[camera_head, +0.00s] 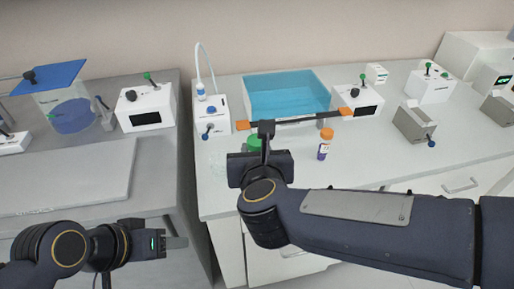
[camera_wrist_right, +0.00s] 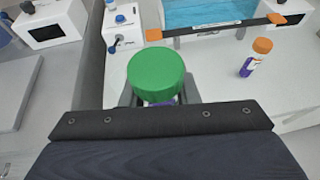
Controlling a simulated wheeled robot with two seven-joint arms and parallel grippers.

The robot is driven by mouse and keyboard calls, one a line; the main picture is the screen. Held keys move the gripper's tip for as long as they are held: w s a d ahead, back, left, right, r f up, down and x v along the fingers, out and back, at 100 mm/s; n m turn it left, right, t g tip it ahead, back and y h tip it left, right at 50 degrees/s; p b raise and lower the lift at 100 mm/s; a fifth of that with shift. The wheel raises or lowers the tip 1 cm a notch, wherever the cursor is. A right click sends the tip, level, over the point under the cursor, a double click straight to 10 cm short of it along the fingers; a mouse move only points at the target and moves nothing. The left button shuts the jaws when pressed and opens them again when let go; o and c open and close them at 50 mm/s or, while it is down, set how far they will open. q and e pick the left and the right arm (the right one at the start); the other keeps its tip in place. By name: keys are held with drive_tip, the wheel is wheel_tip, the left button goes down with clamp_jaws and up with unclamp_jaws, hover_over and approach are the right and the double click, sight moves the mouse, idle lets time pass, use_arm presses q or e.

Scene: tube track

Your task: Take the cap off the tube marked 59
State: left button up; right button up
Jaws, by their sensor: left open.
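A green cap (camera_wrist_right: 156,75) sits on a tube, with a bit of purple label (camera_wrist_right: 160,103) below it. My right gripper (camera_wrist_right: 160,92) has a finger on either side of this tube; contact is hidden. The green cap also shows in the head view (camera_head: 254,142), partly behind the right gripper. A second tube (camera_head: 322,149) with an orange cap and purple label stands upright on the counter, to the right; it also shows in the right wrist view (camera_wrist_right: 254,57). No number on either tube is legible. My left gripper (camera_head: 178,243) is open and empty at the lower left.
A dark bar with orange ends (camera_head: 305,120) lies before a blue-water tank (camera_head: 288,96). White devices stand left (camera_head: 146,108) and right (camera_head: 358,101) of the tank. A grey device (camera_head: 414,123) is further right. Bare counter lies around the orange-capped tube.

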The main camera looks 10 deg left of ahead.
clamp_jaws()
